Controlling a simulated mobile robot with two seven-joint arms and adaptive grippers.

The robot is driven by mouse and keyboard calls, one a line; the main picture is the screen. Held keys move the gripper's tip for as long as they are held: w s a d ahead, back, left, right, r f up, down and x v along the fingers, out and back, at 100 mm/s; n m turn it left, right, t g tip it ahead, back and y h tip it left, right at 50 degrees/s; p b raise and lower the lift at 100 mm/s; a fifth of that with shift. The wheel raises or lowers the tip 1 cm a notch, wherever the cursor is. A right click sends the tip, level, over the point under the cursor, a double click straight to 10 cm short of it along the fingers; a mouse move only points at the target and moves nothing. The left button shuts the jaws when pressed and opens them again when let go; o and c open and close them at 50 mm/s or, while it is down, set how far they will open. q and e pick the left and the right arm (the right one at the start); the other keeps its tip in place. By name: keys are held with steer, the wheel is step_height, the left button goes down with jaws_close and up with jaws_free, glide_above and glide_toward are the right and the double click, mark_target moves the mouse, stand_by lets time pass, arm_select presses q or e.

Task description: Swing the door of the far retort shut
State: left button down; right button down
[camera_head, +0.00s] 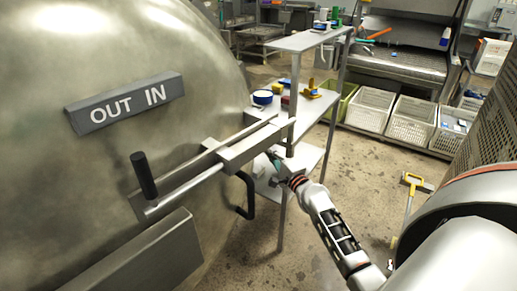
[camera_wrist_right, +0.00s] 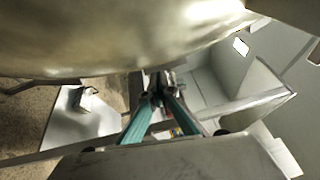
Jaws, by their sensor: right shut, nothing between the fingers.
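A large domed steel retort door (camera_head: 90,60) with an "OUT IN" plate (camera_head: 124,102) fills the left of the head view. Its edge and the rest of the retort are hidden, so I cannot tell how far open it stands. A latch bar (camera_head: 190,180) with a black knob (camera_head: 144,175) crosses it, and a black hooked handle (camera_head: 250,197) hangs by the bar's right end. My right gripper (camera_head: 273,157) is beside that end, partly hidden. In the wrist view the teal fingers (camera_wrist_right: 158,96) are shut and empty, below the dome (camera_wrist_right: 120,35); contact is unclear. My left gripper is out of view.
A grey shelf rack (camera_head: 310,40) stands close behind my right gripper, with tape and tools on its middle shelf. White crates (camera_head: 410,120) line the back. A yellow-handled tool (camera_head: 408,205) stands on the right. The concrete floor (camera_head: 350,180) between is clear.

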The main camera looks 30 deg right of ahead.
steer(key=shift+w+a+r+p, duration=0.15)
steer(key=shift+w+a+p, duration=0.15)
steer(key=shift+w+a, duration=1)
